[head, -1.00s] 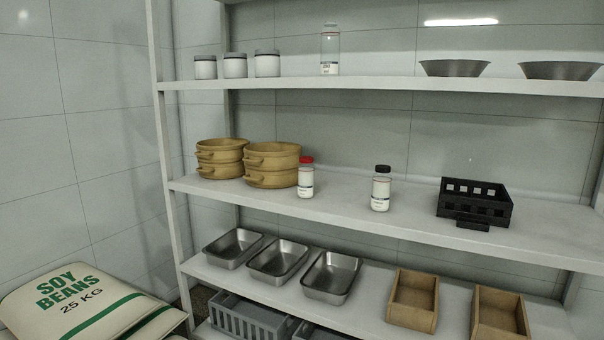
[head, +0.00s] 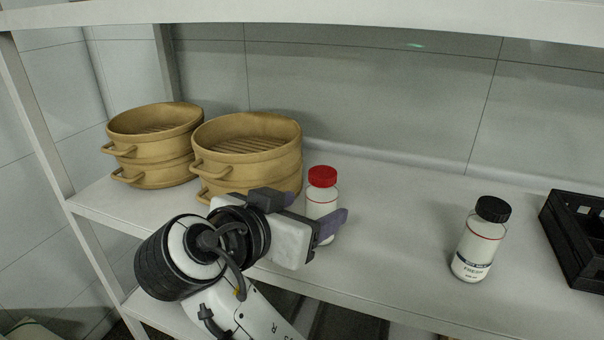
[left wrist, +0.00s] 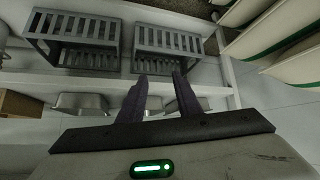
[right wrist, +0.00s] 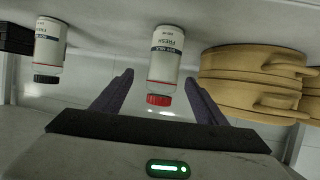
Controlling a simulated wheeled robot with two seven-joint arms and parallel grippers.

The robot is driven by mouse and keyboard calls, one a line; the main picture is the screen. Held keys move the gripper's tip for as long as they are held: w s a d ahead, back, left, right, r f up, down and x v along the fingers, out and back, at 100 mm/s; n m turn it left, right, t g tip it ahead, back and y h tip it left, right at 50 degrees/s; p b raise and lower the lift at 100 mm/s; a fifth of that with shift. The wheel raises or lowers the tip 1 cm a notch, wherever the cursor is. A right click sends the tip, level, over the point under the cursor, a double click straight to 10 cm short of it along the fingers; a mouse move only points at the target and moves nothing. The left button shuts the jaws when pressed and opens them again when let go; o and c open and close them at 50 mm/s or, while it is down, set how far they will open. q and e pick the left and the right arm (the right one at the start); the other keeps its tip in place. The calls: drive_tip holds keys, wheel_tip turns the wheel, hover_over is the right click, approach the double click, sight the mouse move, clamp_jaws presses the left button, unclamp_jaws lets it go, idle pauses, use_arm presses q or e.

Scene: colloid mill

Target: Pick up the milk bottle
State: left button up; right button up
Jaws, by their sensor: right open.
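Two white bottles with "FRESH" labels stand upright on the middle shelf: a red-capped bottle (head: 322,196) and a black-capped bottle (head: 480,240) to its right. The black-capped bottle (right wrist: 48,48) is at left there. My left gripper (left wrist: 159,78) is open and empty.
Stacked bamboo steamers (head: 250,150) stand just left of the red-capped bottle, close to my right gripper. A black crate (head: 575,235) stands at the far right. The shelf between the bottles is clear. The left wrist view shows grey crates (left wrist: 75,40) and metal trays (left wrist: 80,103).

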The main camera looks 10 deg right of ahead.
sight(320, 201)
drive_tip(key=shift+w+r, duration=0.25)
drive_tip(key=shift+r, duration=0.05)
drive_tip(key=shift+w+d+m, duration=0.25)
drive_tip(key=shift+d+m, duration=0.05)
drive_tip(key=shift+d, duration=0.05)
drive_tip(key=x, duration=0.3)
drive_tip(key=shift+s+d, duration=0.15)
drive_tip(key=shift+d, duration=0.1)
drive_tip(key=x, duration=0.1)
drive_tip(key=p+x, duration=0.1)
drive_tip(key=x, duration=0.3)
drive_tip(key=shift+w+a, duration=0.3)
drive_tip(key=shift+w+d+f, duration=0.1)
drive_tip(key=shift+w+d, duration=0.05)
drive_tip(key=shift+w, duration=0.05)
use_arm(q)
drive_tip(key=shift+s+d+r, duration=0.1)
drive_tip(key=shift+s+r, duration=0.25)
drive_tip(key=shift+r, duration=0.05)
use_arm(e)
drive_tip(key=shift+w+f, duration=0.1)
drive_tip(key=c, duration=1.1)
use_arm(q)
drive_tip(key=shift+s, duration=0.1)
use_arm(e)
drive_tip(key=shift+c, duration=1)
